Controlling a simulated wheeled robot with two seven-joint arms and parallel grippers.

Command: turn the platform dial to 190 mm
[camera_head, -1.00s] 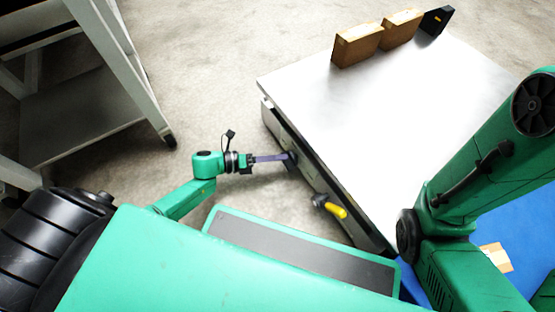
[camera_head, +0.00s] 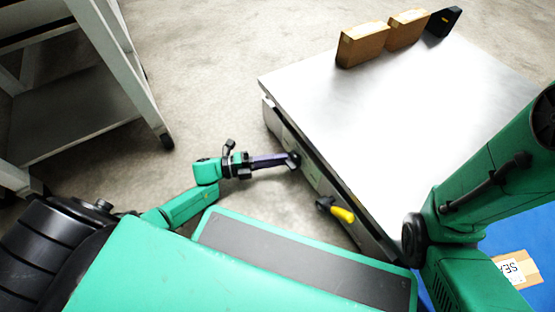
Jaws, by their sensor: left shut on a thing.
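The machine with a pale metal top (camera_head: 390,110) stands to the right of centre. A dark dial (camera_head: 293,159) sits on its side panel, and its scale cannot be read. My left gripper (camera_head: 285,160) reaches in from the left at the panel and is shut on the dial. The fingers cover part of the dial. A yellow-handled lever (camera_head: 342,214) sticks out of the same panel, nearer to me. My right arm (camera_head: 480,190) shows at the right, but its gripper is out of view.
Two brown boxes (camera_head: 362,45) (camera_head: 408,29) and a black block (camera_head: 444,21) stand along the far edge of the top. A white shelf rack (camera_head: 110,60) is at the left. A labelled carton (camera_head: 516,269) lies on a blue surface at lower right. Floor between rack and machine is clear.

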